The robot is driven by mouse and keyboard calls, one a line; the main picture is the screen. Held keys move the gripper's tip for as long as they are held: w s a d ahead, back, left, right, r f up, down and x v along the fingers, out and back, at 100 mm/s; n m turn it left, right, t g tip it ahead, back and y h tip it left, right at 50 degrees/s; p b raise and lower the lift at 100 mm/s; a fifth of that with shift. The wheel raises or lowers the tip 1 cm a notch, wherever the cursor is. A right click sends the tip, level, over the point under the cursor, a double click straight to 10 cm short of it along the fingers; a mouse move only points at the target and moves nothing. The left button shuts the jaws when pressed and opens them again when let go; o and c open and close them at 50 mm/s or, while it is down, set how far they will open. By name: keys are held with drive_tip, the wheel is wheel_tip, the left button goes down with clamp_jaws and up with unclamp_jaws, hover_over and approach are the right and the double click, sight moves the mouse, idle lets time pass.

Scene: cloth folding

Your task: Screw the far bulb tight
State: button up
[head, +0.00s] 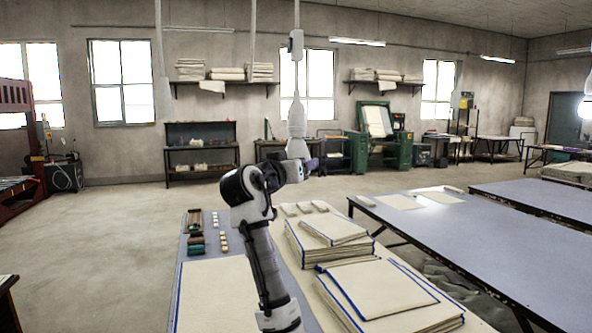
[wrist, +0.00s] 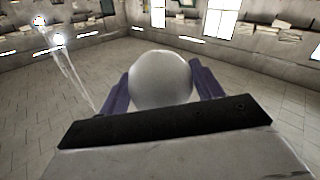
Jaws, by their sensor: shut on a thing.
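A pale, unlit bulb (head: 298,148) is at the lower end of a white hanging lamp fitting (head: 296,118), which drops from the ceiling on a thin rod. My gripper (head: 303,163) is raised to it from below. In the wrist view the round grey-white bulb (wrist: 160,80) fills the space between the two purple fingers, which are shut on it. The bulb's threaded end and its seat in the socket are hidden, so I cannot tell how deep it sits.
A lit bulb (head: 587,106) hangs at the right edge. Below my arm is a table with folded cloth stacks (head: 330,250) and small blocks. A long grey table (head: 450,235) stands to the right. Open floor (head: 100,240) lies to the left.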

drive_tip(key=n+t+y, duration=0.1)
drive_tip(key=n+y, duration=0.1)
drive_tip(key=y, duration=0.2)
drive_tip(key=n+t+y, duration=0.1)
drive_tip(key=n+y, duration=0.2)
drive_tip(key=y, duration=0.1)
drive_tip(key=shift+d, duration=0.15)
drive_tip(key=n+g+y, duration=0.1)
drive_tip(key=n+y, duration=0.2)
drive_tip(key=y, duration=0.1)
drive_tip(key=n+g+y+p, duration=0.1)
drive_tip(key=n+y, duration=0.2)
drive_tip(key=y, duration=0.1)
drive_tip(key=shift+d+y, duration=0.15)
drive_tip(key=shift+y, duration=0.15)
drive_tip(key=n+g+y, duration=0.5)
drive_tip(key=y, duration=0.1)
drive_tip(key=shift+w+n+g+y, duration=0.1)
drive_tip(key=shift+n+g+y, duration=1.05)
drive_tip(key=shift+g, duration=0.65)
drive_tip(key=shift+f+n+g+y, duration=0.1)
drive_tip(key=shift+n+g+y, duration=0.25)
drive_tip(key=shift+n+g, duration=0.9)
drive_tip(key=o, duration=0.9)
drive_tip(key=shift+o, duration=0.2)
